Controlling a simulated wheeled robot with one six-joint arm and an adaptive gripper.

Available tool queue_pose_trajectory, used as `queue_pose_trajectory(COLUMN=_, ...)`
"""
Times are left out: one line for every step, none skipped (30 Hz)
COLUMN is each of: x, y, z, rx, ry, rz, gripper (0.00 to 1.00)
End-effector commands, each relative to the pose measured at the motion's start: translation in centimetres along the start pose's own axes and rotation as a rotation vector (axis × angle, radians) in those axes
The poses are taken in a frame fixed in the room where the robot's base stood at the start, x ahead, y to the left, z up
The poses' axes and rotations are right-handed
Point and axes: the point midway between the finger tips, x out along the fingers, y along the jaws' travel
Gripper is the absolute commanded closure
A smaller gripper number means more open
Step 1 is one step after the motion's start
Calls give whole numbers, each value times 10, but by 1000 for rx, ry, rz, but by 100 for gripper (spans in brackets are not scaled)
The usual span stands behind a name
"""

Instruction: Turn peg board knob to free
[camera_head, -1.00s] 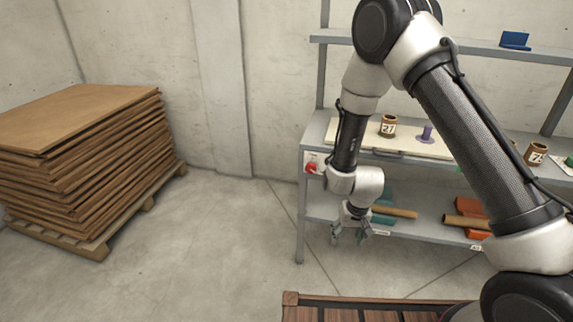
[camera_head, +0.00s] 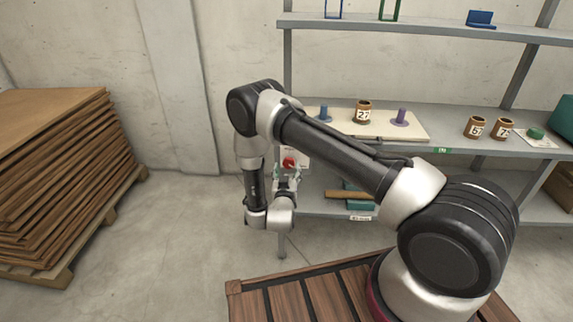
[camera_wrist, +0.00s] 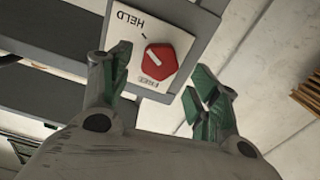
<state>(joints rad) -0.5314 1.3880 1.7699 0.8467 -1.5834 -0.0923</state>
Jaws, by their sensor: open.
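The red knob (camera_head: 288,162) sits on a white panel (camera_head: 302,156) at the left end of the shelf. The wrist view shows the six-sided knob (camera_wrist: 170,60) close up, with the words HELD and FREE on the panel (camera_wrist: 121,45). A white line on the knob slants toward the HELD side. My gripper (camera_wrist: 157,84) is open, its green-padded fingers on either side of the knob and apparently short of it. In the head view my gripper (camera_head: 287,182) is just below the knob.
Grey shelving (camera_head: 450,140) stands behind, with numbered rings (camera_head: 475,127) to the right. A brown roll (camera_head: 347,195) lies on the lower shelf. A slatted wooden surface (camera_head: 325,290) is in front. Stacked brown sheets (camera_head: 60,160) stand at left, with open floor between.

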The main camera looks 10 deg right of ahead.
Motion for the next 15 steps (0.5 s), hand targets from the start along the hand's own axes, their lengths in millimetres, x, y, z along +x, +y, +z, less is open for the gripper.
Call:
queue_pose_trajectory(x=10, y=1, z=0, rx=2, ry=2, rz=4, gripper=39)
queue_pose_trajectory(x=14, y=1, z=0, rx=1, ry=1, rz=3, gripper=39)
queue_pose_trajectory(x=21, y=1, z=0, rx=2, ry=0, rz=2, gripper=39)
queue_pose_trajectory(x=26, y=1, z=0, rx=2, ry=1, rz=2, gripper=39)
queue_pose_trajectory(x=30, y=1, z=0, rx=1, ry=0, rz=2, gripper=39)
queue_pose_trajectory(x=35, y=0, z=0, rx=1, ry=0, rz=2, gripper=39)
queue_pose_trajectory(x=38, y=0, z=0, rx=1, ry=0, rz=1, gripper=39)
queue_pose_trajectory(x=41, y=0, z=0, rx=1, ry=-1, rz=1, gripper=39)
queue_pose_trajectory(x=44, y=0, z=0, rx=1, ry=-1, rz=0, gripper=39)
queue_pose_trajectory(x=45, y=0, z=0, rx=1, ry=-1, rz=0, gripper=39)
queue_pose_trajectory(x=46, y=0, z=0, rx=0, ry=-1, rz=0, gripper=39)
queue_pose_trajectory(x=47, y=0, z=0, rx=0, ry=-1, rz=0, gripper=39)
queue_pose_trajectory(x=48, y=0, z=0, rx=0, ry=-1, rz=-1, gripper=39)
queue_pose_trajectory(x=48, y=0, z=0, rx=0, ry=-1, rz=-1, gripper=39)
queue_pose_trajectory(x=48, y=0, z=0, rx=0, ry=-1, rz=-1, gripper=39)
